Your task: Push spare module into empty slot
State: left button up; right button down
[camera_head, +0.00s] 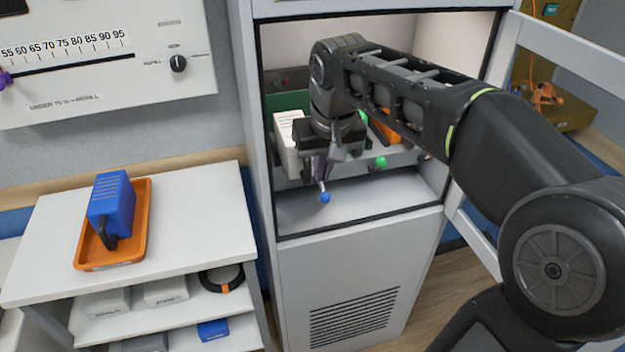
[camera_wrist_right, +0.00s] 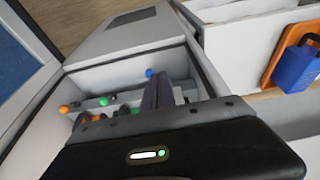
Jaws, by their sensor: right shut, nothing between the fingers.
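A blue module (camera_head: 111,203) with a dark handle stands in an orange tray (camera_head: 108,264) on a white side table; it also shows at the right of the wrist view (camera_wrist_right: 298,66). The open cabinet (camera_head: 395,197) holds a row of slots. A white module (camera_head: 288,140) sits at its left. My right gripper (camera_head: 320,172) is inside the cabinet opening, shut and empty, just right of the white module and close to a blue knob (camera_head: 325,197). My arm and gripper hide much of the row, so I cannot make out an empty slot. My left gripper is not in view.
A green knob (camera_head: 380,162) and orange parts lie right of my gripper in the cabinet. The cabinet's frame and open door (camera_head: 570,55) bound the space. A lower shelf (camera_head: 165,292) under the side table holds grey boxes. The tabletop right of the tray is clear.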

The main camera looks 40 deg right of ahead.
jog(key=w+d+f+p, duration=0.2)
jog(key=w+f, duration=0.4)
jog(key=f, duration=0.3)
jog(key=shift+w+d+f, duration=0.15)
jog(key=shift+w+f, duration=0.1)
jog(key=shift+f, duration=0.05)
